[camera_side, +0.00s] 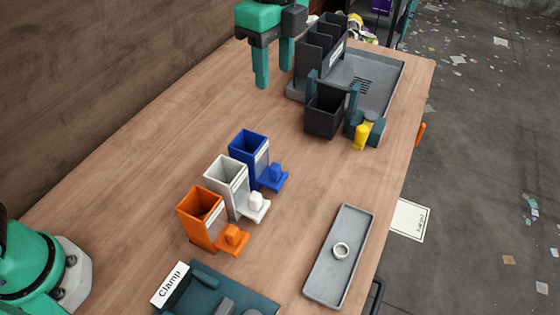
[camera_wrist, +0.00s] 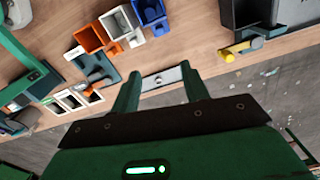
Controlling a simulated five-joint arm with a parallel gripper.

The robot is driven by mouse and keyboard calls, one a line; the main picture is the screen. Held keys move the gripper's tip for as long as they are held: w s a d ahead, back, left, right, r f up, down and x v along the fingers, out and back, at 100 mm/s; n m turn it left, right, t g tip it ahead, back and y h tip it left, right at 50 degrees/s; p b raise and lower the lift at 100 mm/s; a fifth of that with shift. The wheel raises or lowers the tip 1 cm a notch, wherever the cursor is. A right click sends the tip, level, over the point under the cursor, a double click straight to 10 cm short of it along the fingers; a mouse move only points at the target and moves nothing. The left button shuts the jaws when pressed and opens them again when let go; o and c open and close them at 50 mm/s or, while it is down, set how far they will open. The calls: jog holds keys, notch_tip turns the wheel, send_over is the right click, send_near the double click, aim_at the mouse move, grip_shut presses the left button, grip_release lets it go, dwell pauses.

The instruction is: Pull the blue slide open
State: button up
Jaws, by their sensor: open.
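The blue slide (camera_side: 272,179) with its raised knob sits at the foot of the blue dispenser (camera_side: 247,148), on the side facing the grey tray. The blue dispenser (camera_wrist: 151,12) also shows at the top of the wrist view, partly cut off by the frame edge. My gripper (camera_side: 274,76) is above the table at the back, up and away from the blue slide, near the dark rack. Its two fingers are apart, with nothing between them. In the wrist view my gripper (camera_wrist: 161,82) is open, and the blue dispenser lies beyond its fingertips.
White (camera_side: 226,182) and orange (camera_side: 202,215) dispensers with similar slides stand beside the blue one. A long grey tray (camera_side: 322,286) holds a pale ring (camera_side: 341,250). A dark bin (camera_side: 323,112) and a yellow part (camera_side: 361,136) stand behind. Open wood lies left of the dispensers.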

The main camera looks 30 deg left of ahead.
aim_at(275, 166)
notch_tip(275, 166, down, 26)
jog(key=shift+a+r, duration=0.1)
jog(key=shift+r, duration=0.15)
dwell(0.8)
grip_shut()
